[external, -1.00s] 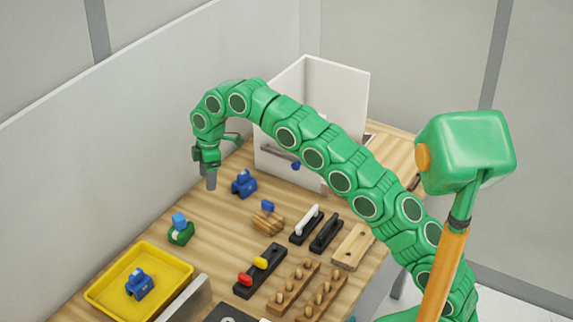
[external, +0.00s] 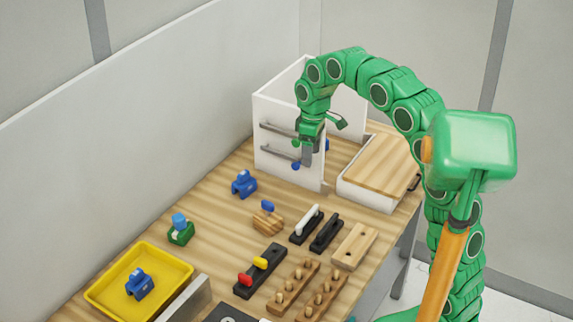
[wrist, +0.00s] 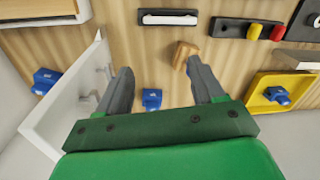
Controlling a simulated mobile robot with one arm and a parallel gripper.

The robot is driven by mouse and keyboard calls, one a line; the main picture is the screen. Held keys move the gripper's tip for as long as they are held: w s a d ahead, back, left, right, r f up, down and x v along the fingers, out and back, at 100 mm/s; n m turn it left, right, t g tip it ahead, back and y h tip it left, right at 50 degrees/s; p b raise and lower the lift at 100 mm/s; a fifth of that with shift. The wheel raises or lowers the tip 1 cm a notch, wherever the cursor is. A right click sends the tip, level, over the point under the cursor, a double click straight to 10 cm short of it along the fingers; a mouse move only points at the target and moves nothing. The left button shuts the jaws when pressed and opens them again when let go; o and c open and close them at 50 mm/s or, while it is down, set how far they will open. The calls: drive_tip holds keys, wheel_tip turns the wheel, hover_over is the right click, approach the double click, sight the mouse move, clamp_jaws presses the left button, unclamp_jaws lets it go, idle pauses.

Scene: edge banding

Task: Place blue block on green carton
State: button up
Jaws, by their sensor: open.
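A green carton (external: 181,236) stands on the table at the left, behind the yellow tray. A light blue block (external: 180,221) shows on top of it. My gripper (external: 307,160) is at the white panel box, well to the right of the carton, and holds nothing visible. In the wrist view my gripper (wrist: 157,70) has its fingers wide apart. A dark blue piece (external: 244,184) stands on the table left of the box. Another blue piece (external: 140,284) lies in the yellow tray, and a further one (external: 327,146) is partly hidden behind my gripper.
The white panel box (external: 275,108) has grey handles and stands at the back. A wooden-topped white unit (external: 385,165) is right of it. The yellow tray (external: 99,292), a wooden block (external: 267,222), dark handle pieces (external: 326,233) and peg racks (external: 322,298) fill the front.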

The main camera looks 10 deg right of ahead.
drive_tip(key=s+d+m, duration=0.3)
drive_tip(key=s+d, duration=0.3)
drive_tip(key=d, duration=0.3)
drive_tip(key=s+d+f+m, duration=0.2)
drive_tip(key=s+d, duration=0.3)
drive_tip(key=s, duration=0.4)
drive_tip(key=s+d+f+m, duration=0.3)
drive_tip(key=s+d, duration=0.3)
drive_tip(key=s, duration=0.3)
drive_tip(key=s+d+f+m+g, duration=0.1)
drive_tip(key=s+d+f+m, duration=0.1)
drive_tip(key=s+d, duration=0.4)
drive_tip(key=s+m, duration=0.1)
drive_tip(key=s, duration=0.2)
drive_tip(key=shift+f+h, duration=0.2)
drive_tip(key=shift+h, duration=0.1)
